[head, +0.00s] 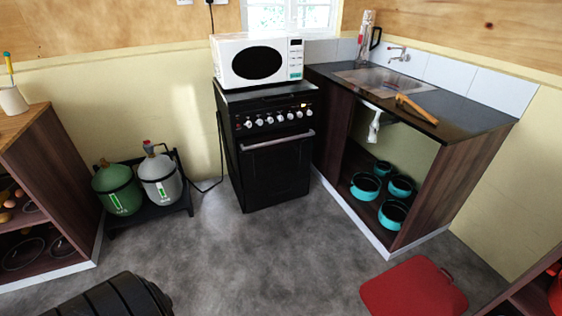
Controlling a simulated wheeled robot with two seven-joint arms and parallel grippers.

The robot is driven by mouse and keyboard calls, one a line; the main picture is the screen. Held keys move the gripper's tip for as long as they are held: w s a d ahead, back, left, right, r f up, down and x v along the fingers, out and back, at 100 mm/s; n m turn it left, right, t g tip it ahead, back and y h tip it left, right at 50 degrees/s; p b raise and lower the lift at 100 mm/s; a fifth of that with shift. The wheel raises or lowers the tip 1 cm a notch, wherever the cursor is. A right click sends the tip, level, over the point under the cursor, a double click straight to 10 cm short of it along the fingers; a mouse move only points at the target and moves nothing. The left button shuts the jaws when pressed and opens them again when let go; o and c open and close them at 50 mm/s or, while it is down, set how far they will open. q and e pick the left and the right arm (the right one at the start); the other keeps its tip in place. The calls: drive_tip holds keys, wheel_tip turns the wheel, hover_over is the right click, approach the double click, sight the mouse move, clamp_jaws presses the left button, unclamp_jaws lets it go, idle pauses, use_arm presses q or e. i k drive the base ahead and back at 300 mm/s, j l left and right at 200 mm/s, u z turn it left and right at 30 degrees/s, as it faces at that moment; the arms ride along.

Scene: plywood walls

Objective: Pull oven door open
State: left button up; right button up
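The black oven (272,140) stands against the far wall in the middle of the head view. Its door (275,172) is shut, with a light metal handle bar (277,140) running across the top of the door. A row of white knobs (268,119) sits above the handle. Neither of my grippers shows in the head view, so nothing touches the handle.
A white microwave (258,62) sits on the oven. A sink cabinet (440,185) with several teal pots stands right of it. Gas bottles (158,178) stand left. A red object (412,288) lies front right. The grey floor (265,255) before the oven is clear.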

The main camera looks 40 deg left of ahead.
sight(272, 159)
drive_tip(key=i+u, duration=0.5)
drive_tip(key=i, duration=1)
